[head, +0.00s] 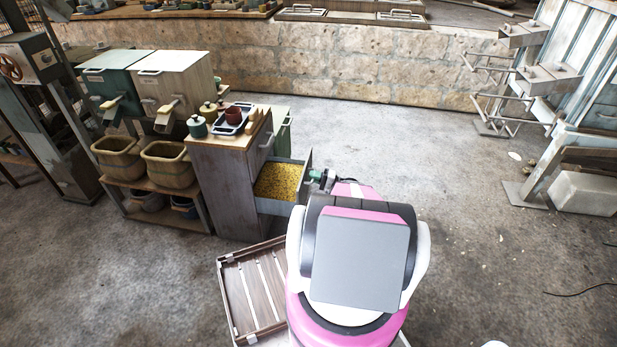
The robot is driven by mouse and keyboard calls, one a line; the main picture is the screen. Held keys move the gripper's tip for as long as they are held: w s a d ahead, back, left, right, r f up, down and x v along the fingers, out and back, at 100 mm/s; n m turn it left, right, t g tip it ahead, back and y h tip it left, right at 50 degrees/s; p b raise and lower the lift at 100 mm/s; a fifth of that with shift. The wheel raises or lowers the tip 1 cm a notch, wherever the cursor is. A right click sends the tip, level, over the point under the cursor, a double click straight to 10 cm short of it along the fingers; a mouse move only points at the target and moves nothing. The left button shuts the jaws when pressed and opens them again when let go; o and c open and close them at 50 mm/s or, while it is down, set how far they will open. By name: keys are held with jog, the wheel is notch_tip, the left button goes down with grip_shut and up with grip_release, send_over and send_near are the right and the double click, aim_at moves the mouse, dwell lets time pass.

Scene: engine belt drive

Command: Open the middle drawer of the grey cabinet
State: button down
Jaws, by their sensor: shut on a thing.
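The grey cabinet (222,185) with a wooden top stands left of centre. One of its drawers (303,177) is pulled out below a closed front (264,143) with a handle, and yellow grains (279,181) lie in it. The lower part of the cabinet front is largely hidden by the drawer and my body. My gripper (316,175) is at the outer face of the open drawer, shut on its handle. The handle itself is too small and covered to make out.
Pots and a tray (233,121) stand on the cabinet top. Bins (168,165) stand to the left. The floor (450,190) to the right is open.

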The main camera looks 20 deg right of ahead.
jog(key=shift+s+d, duration=0.1)
jog(key=c, duration=1.2)
grip_release()
jog(key=shift+o, duration=0.2)
jog(key=v, duration=1)
jog(key=shift+s+d, duration=0.25)
jog(key=shift+d, duration=0.05)
jog(key=shift+d+f, duration=0.1)
jog(key=shift+f, duration=0.05)
